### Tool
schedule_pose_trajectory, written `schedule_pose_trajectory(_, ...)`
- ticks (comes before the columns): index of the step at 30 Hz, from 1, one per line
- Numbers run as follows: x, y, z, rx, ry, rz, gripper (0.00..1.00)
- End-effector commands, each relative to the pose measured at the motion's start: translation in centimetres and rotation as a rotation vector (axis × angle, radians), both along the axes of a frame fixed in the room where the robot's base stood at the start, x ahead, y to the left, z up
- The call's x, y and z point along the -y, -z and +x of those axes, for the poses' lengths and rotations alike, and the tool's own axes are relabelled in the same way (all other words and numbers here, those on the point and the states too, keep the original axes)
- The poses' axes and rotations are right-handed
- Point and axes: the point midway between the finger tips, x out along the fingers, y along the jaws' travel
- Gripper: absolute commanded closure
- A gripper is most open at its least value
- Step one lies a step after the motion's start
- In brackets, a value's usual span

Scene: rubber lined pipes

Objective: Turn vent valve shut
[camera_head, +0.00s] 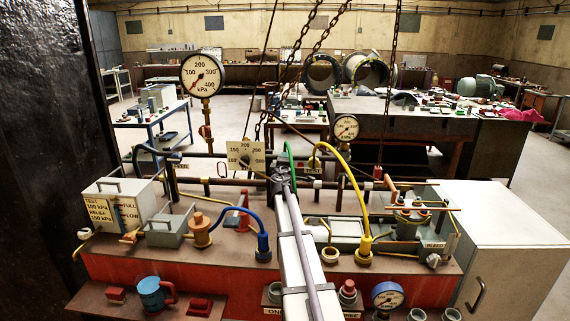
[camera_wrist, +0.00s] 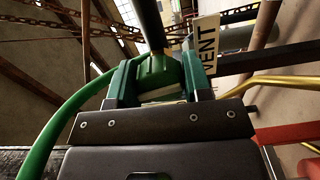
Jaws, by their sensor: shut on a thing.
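In the wrist view, my gripper (camera_wrist: 158,85) has its two dark green fingers closed on the sides of a green part (camera_wrist: 160,68), which appears to be the vent valve's handle. A dark pipe or bar rises behind this part. A tag reading VENT (camera_wrist: 206,46) stands just right of the fingers. In the head view, my gripper (camera_head: 283,182) is at the pipe rack, beyond the end of my pale arm. The arm and gripper hide most of the valve there, and its angle cannot be read.
A green hose (camera_wrist: 58,120) curves past the left finger. A yellow hose (camera_head: 352,185) and a blue hose (camera_head: 240,216) arch over the bench. Chains (camera_head: 301,60) hang close above my gripper. A square dial (camera_head: 245,159) stands left of it, and a round gauge (camera_head: 202,75) behind.

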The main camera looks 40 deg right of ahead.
Motion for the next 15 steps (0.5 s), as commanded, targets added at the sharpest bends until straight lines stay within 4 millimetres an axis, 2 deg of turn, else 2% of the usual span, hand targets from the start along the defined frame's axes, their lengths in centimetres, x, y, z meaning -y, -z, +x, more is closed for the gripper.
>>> schedule_pose_trajectory(15, -0.04, 0.08, -0.05, 0.128, 0.000, 0.135, 0.78)
